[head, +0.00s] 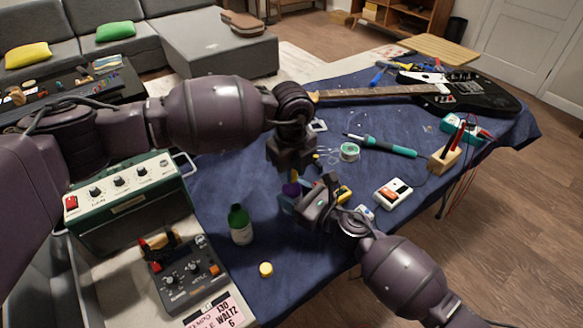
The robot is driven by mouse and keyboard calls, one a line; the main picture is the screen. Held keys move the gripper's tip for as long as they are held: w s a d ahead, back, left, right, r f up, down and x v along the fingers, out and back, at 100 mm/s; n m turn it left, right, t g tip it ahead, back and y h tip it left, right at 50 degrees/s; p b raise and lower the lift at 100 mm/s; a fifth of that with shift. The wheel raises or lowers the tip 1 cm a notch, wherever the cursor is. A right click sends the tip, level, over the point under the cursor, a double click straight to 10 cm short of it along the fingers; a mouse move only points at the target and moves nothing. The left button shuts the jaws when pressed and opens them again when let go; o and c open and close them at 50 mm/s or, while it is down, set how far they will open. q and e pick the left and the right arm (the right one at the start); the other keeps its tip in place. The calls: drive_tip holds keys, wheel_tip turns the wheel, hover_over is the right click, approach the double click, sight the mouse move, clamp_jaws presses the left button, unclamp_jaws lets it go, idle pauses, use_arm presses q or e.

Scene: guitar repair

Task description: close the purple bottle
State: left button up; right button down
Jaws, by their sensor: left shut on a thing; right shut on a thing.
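The purple bottle (291,189) shows as a small purple patch near the middle of the head view, mostly hidden by my grippers. My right gripper (296,203) comes in from the lower right and is shut on the bottle. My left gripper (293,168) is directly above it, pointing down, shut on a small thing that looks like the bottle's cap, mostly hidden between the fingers. I cannot tell whether the cap touches the bottle's neck.
A green bottle (240,224) stands left of my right gripper, with a yellow cap (265,269) lying near it. Amplifier (125,205) and pedal (185,275) stand left.

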use_arm(q)
drive_tip(key=m, duration=2.5)
drive_tip(key=shift+m, duration=0.4)
drive_tip(key=m, duration=1.2)
drive_tip(key=shift+m, duration=0.4)
drive_tip(key=m, duration=1.3)
drive_tip(key=shift+m, duration=0.4)
drive_tip(key=o, duration=1)
drive_tip(key=shift+f, duration=0.1)
drive_tip(key=shift+c, duration=0.2)
